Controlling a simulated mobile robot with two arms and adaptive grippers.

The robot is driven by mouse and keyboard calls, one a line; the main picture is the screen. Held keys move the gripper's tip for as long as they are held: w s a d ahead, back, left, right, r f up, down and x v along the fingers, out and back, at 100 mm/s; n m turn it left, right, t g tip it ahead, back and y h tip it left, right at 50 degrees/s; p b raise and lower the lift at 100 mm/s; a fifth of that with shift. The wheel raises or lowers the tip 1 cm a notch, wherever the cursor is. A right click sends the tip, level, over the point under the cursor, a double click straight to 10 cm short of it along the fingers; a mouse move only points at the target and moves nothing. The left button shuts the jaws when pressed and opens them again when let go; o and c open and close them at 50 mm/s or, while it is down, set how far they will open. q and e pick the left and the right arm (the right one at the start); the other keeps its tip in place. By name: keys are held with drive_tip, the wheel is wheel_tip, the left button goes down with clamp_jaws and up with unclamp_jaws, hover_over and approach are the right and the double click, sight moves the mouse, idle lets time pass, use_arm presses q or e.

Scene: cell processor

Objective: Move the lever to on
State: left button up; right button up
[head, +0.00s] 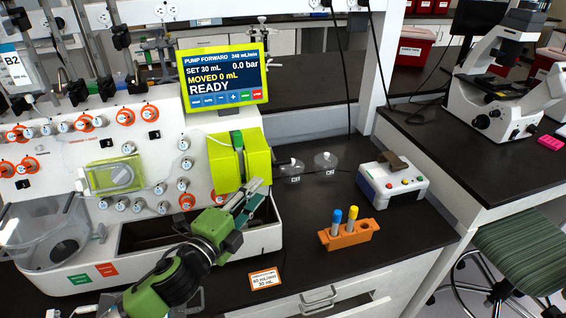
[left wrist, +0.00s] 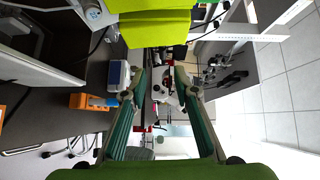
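A yellow-green pump block (head: 226,165) sits on the front of the white machine in the head view. A darker green upright piece (head: 238,141) at its upper front edge looks like the lever; I cannot tell its setting. My left gripper (head: 262,184) is just in front of and below this block, with its fingers pointing right. In the left wrist view, its two green fingers (left wrist: 163,85) are spread with nothing between them. Yellow-green surfaces (left wrist: 158,27) fill the top of that view, beyond the fingertips. My right gripper is not in view.
A screen (head: 224,76) above the block reads READY. An orange rack (head: 348,238) with a blue-capped and a yellow-capped tube stands to the right. A white box with coloured buttons (head: 392,186) is behind it.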

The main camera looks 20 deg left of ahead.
sight(282, 164)
use_arm(q)
drive_tip(key=shift+m, duration=0.3)
drive_tip(key=w+d+p, duration=0.1)
drive_tip(key=w, duration=0.3)
drive_tip(key=w+p, duration=0.1)
drive_tip(key=w, duration=0.3)
drive_tip(key=w+d+p, duration=0.1)
drive_tip(key=w, duration=0.3)
drive_tip(key=shift+w+d+r, duration=0.1)
drive_tip(key=shift+w+d, duration=0.1)
drive_tip(key=shift+d, duration=0.15)
drive_tip(key=shift+w+d, duration=0.15)
drive_tip(key=shift+w, duration=0.45)
clamp_jaws()
